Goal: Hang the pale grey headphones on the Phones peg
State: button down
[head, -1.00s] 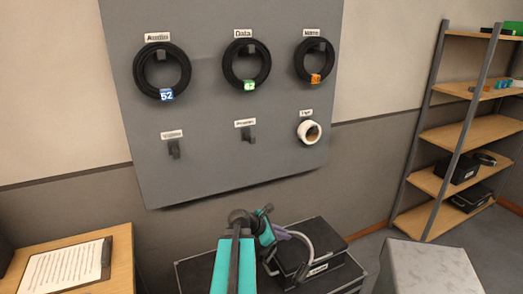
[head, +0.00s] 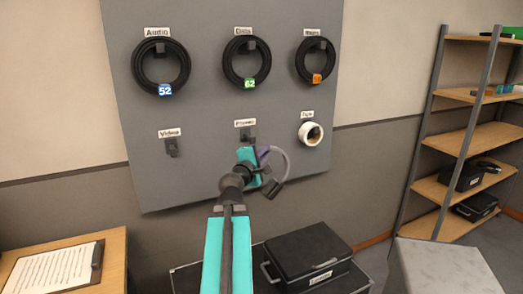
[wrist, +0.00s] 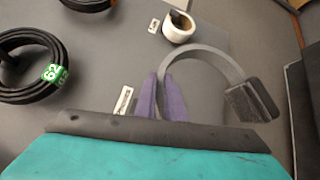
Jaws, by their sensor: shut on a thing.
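The pale grey headphones (head: 286,164) hang from my gripper (head: 263,154) in front of the grey pegboard. In the wrist view the purple fingers (wrist: 170,99) are shut on the headband (wrist: 218,57), with a dark ear cup (wrist: 250,102) at the right. The other ear cup is hidden. The Phones peg (head: 248,138) is bare, under its white label (head: 245,123), just above and left of my fingertips in the head view. In the wrist view a white label (wrist: 124,100) lies just left of the fingers; I cannot see the peg there.
The grey board (head: 205,110) also bears coiled cables, with the Data coil (head: 231,75) above the Phones peg. A white tape roll (head: 305,132) hangs to the right and the bare Video peg (head: 171,148) to the left. A black case (head: 310,250) stands below.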

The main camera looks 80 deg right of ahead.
jog(key=shift+w+a+r+t+h, duration=0.1)
jog(key=shift+w+r+t+h, duration=0.05)
jog(key=shift+r, duration=0.45)
jog(key=shift+w+a+r+t+h, duration=0.1)
jog(key=shift+w+r+t, duration=0.1)
jog(key=shift+r, duration=0.4)
jog(key=shift+w+a+r+t+h, duration=0.1)
jog(key=shift+w+r+t+h, duration=0.05)
jog(key=shift+r, duration=0.45)
jog(key=shift+w+d+r+p, duration=0.1)
jog(key=shift+w+d+p, duration=0.15)
jog(key=shift+p, duration=0.2)
